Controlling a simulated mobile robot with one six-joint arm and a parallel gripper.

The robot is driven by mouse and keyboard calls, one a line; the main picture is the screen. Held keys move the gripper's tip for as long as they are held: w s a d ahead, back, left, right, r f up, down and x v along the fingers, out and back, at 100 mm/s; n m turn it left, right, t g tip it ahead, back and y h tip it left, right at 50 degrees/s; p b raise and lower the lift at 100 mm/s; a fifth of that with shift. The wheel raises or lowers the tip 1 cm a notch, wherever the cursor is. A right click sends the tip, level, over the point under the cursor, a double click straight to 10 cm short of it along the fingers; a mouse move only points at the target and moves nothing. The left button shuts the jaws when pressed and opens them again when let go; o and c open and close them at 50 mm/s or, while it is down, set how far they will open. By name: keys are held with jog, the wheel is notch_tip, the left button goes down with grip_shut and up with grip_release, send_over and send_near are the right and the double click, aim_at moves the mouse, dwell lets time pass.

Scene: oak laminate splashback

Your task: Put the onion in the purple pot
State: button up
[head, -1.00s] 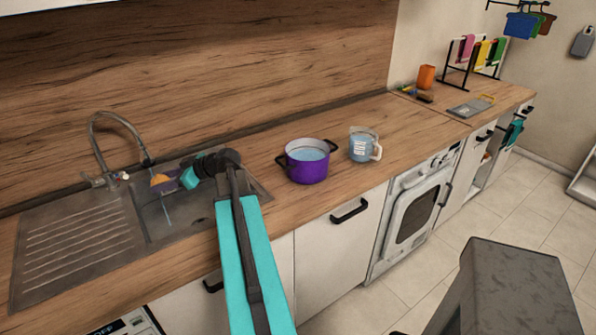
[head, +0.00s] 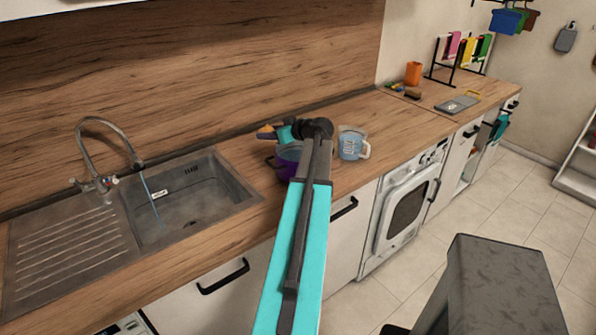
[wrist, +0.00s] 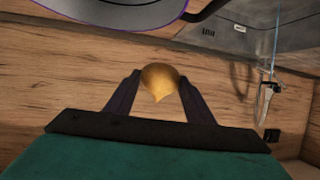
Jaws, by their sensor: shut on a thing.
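The onion (wrist: 159,82) is golden brown and sits between the two dark fingers of my gripper (wrist: 160,95) in the wrist view. My gripper is shut on it. In the head view my gripper (head: 268,132) is above the counter by the purple pot, with a small bit of the onion (head: 263,127) showing at its tip. The purple pot (head: 285,168) stands on the counter, largely hidden behind my arm. In the wrist view the pot's rim (wrist: 125,22) shows at the top, apart from the onion.
A clear measuring jug (head: 351,146) stands just right of the pot. The sink (head: 190,205) with running tap (head: 105,150) lies to the left. The counter between sink and pot is clear.

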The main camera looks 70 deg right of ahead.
aim_at(296, 149)
jog(key=s+d+r+m+h, duration=0.1)
jog(key=s+d, duration=0.4)
jog(key=s, duration=0.3)
jog(key=shift+r+g+h, duration=0.3)
notch_tip(296, 149, down, 6)
jog(key=p, duration=0.1)
jog(key=shift+f, duration=0.15)
jog(key=shift+w, duration=0.1)
jog(key=shift+f+p, duration=0.6)
jog(key=shift+f, duration=1.3)
jog(key=shift+f+p, duration=0.55)
jog(key=shift+f, duration=0.05)
jog(key=o, duration=1.1)
